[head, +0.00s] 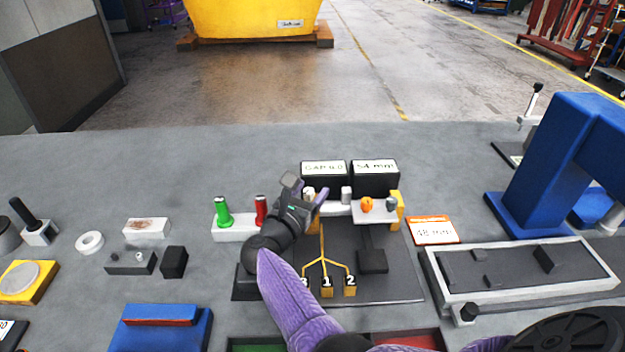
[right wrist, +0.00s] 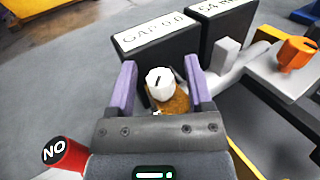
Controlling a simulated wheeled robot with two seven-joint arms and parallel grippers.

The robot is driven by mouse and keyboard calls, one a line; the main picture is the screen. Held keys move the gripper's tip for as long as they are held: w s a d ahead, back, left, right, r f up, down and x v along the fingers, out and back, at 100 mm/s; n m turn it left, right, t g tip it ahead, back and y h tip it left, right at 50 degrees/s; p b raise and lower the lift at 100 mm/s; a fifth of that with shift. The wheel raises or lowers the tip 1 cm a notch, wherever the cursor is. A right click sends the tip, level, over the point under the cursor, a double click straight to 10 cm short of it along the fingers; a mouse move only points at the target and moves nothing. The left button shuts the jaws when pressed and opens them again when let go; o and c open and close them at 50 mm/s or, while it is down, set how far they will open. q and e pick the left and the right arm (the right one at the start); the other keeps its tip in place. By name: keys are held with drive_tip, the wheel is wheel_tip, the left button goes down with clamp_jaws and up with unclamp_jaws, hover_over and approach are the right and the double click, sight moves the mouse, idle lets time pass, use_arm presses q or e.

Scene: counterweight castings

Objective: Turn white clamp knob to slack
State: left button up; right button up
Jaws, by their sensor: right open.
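The white clamp knob (right wrist: 160,83) shows in the right wrist view as a faceted white cap with a dark mark on top, above a brass-coloured part. In the head view the knob (head: 309,191) is partly hidden by my gripper. My right gripper (right wrist: 160,66) is open, with one purple finger on each side of the knob. A gap shows between the knob and each finger. In the head view my right gripper (head: 305,188) is at the left end of the white fixture bar (head: 334,209). My left gripper is not in view.
Two black display boxes reading GAP 0.0 (head: 324,170) and 54 mm (head: 374,168) stand just behind the bar. An orange knob (head: 367,204) is to the right. Green (head: 223,213) and red (head: 261,207) buttons are on the left. A blue frame (head: 545,160) stands at right.

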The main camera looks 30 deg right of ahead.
drive_tip(key=shift+s+a, duration=0.1)
clamp_jaws()
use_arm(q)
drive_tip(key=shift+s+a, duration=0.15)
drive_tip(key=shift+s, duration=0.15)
